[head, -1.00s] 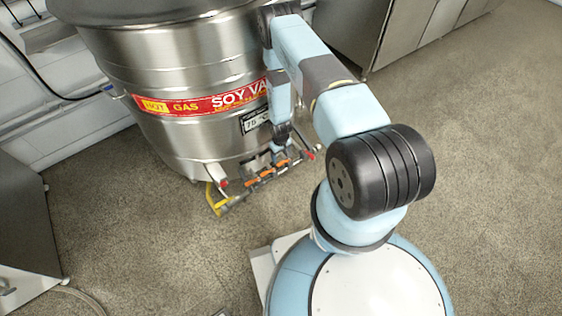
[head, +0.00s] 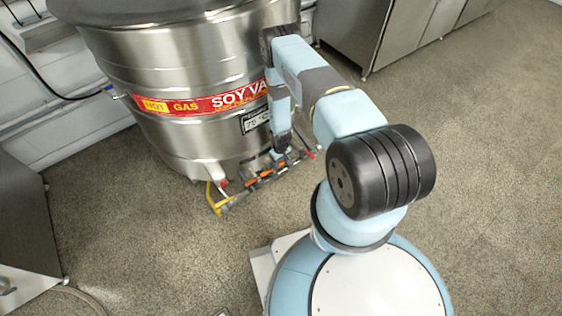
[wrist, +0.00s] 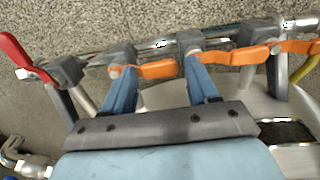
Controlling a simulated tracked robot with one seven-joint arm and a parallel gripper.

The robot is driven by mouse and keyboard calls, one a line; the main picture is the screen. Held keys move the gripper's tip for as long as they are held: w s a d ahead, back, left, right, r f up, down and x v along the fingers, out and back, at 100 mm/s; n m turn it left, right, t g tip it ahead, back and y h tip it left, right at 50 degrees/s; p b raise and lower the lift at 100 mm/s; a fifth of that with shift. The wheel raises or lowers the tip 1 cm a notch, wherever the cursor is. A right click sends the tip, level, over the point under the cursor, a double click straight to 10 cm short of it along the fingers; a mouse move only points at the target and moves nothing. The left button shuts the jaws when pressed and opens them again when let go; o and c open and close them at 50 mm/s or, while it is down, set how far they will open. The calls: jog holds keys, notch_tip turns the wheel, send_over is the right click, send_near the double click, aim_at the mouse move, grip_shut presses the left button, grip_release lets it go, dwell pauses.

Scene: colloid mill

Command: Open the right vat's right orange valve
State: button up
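The right vat (head: 190,75) is a large steel drum with a red "SOY VA..." label. A pipe with a row of orange valve handles runs low along its front. In the wrist view the right orange valve (wrist: 157,70) is the handle nearest the red lever (wrist: 22,50). My gripper (wrist: 157,68) is open, its two blue fingers spread with this handle across the gap between them. Whether a finger touches it is unclear. In the head view my gripper (head: 281,153) is at the valve row and partly hides the right valve.
Another orange handle (wrist: 242,55) sits just right of my fingers in the wrist view, with a further one (wrist: 298,47) beyond. A yellow pipe (head: 214,200) stands at the row's left end. Steel cabinets (head: 400,35) stand at the back right. The floor around is clear.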

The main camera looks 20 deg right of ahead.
grip_shut()
dwell(0.3)
jog(key=shift+s, duration=0.1)
jog(key=s+d+n, duration=0.3)
jog(key=d+n, duration=0.4)
jog(key=n, duration=1.1)
jog(key=shift+s+d, duration=0.15)
jog(key=shift+d, duration=0.05)
dwell(0.7)
jog(key=shift+o, duration=1.2)
grip_release()
